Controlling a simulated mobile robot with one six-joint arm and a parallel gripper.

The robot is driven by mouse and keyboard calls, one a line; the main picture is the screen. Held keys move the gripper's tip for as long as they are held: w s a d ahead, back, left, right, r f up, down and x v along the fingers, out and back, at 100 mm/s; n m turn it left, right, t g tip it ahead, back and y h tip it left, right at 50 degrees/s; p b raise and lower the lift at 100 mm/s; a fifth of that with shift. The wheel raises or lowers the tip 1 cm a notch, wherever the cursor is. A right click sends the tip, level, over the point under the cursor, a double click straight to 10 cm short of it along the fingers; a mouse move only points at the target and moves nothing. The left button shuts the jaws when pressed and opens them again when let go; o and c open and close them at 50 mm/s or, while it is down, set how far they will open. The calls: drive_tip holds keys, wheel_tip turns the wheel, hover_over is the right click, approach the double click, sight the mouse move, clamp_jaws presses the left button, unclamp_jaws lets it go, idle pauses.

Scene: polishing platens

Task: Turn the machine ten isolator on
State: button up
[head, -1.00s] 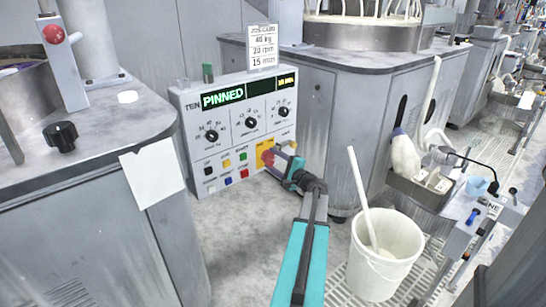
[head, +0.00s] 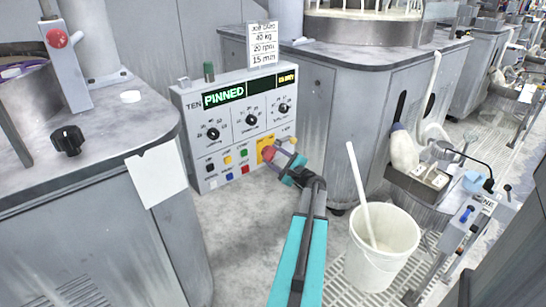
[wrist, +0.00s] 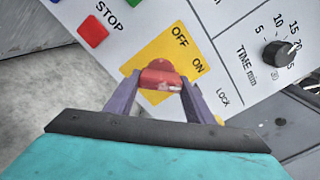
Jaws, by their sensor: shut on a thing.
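The machine ten panel (head: 240,125) is a pale box labelled TEN, with a green display (head: 223,96) reading PINNED. Its isolator is a red handle (wrist: 160,77) on a yellow plate (wrist: 150,52) marked OFF and ON, at the panel's lower right in the head view. My gripper (wrist: 158,86) is shut on the red handle, one purple finger at each side. The fingers and wrist hide part of the plate in the head view. The exact pointing of the handle is hard to tell.
Black dials (head: 251,119) and small coloured buttons (head: 228,160) sit on the same panel; a red STOP button (wrist: 92,31) is close by in the wrist view. A white bucket (head: 382,248) with a stick stands right of my arm. Grey cabinets flank the panel.

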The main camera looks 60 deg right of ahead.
drive_tip(key=o, duration=1.1)
drive_tip(key=shift+c, duration=0.2)
drive_tip(key=shift+d, duration=0.1)
drive_tip(key=shift+r, duration=0.1)
drive_tip(key=shift+d+n+b, duration=0.1)
drive_tip(key=shift+n+b, duration=0.2)
drive_tip(key=shift+b, duration=0.1)
